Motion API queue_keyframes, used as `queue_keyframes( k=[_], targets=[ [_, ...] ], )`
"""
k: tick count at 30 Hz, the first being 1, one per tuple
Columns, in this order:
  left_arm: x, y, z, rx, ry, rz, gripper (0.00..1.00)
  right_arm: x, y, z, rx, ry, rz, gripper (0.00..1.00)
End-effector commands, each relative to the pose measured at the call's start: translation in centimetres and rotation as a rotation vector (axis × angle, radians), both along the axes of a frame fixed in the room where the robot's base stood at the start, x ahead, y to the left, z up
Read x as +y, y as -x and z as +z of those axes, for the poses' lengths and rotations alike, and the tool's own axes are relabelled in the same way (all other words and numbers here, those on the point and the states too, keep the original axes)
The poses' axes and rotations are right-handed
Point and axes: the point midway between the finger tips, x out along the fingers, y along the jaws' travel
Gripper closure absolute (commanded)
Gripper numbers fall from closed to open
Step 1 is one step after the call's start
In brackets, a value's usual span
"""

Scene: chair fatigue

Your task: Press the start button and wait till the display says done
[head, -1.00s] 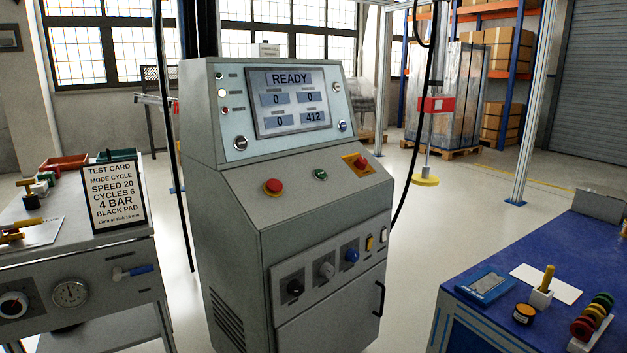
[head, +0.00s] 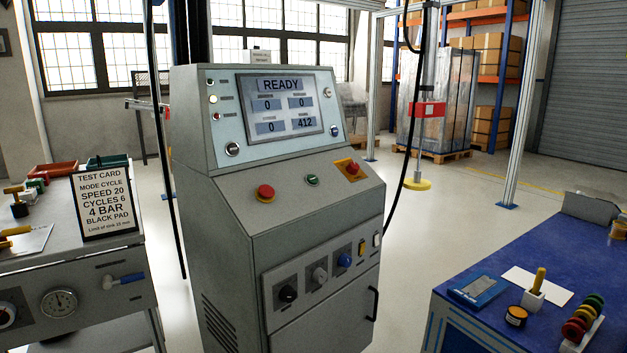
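The grey control cabinet (head: 215,240) stands in the middle of the head view. Its display (head: 284,106) reads READY, with 0, 0, 0 and 412 below. The green button's label is too small to read. Neither of my grippers is in view, and nothing touches the cabinet.
A test card (head: 103,205) stands on the left bench (head: 100,262), which carries a gauge (head: 59,302) and blue-handled valve. A blue-topped bench (head: 480,256) at the right holds several small items. Black cables hang beside the cabinet. Open floor lies between cabinet and right bench.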

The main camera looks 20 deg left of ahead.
Motion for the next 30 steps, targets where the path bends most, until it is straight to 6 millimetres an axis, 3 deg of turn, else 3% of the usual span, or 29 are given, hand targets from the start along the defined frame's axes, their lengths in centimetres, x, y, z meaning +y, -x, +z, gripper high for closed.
queue_keyframes(
  k=[1, 12, 30],
  targets=[
    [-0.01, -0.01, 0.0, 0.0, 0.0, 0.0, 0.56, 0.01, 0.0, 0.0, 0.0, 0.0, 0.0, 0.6],
    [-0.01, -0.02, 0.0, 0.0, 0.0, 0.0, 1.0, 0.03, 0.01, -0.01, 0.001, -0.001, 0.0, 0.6],
    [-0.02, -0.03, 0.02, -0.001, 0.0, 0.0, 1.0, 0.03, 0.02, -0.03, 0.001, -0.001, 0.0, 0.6]
  ],
)
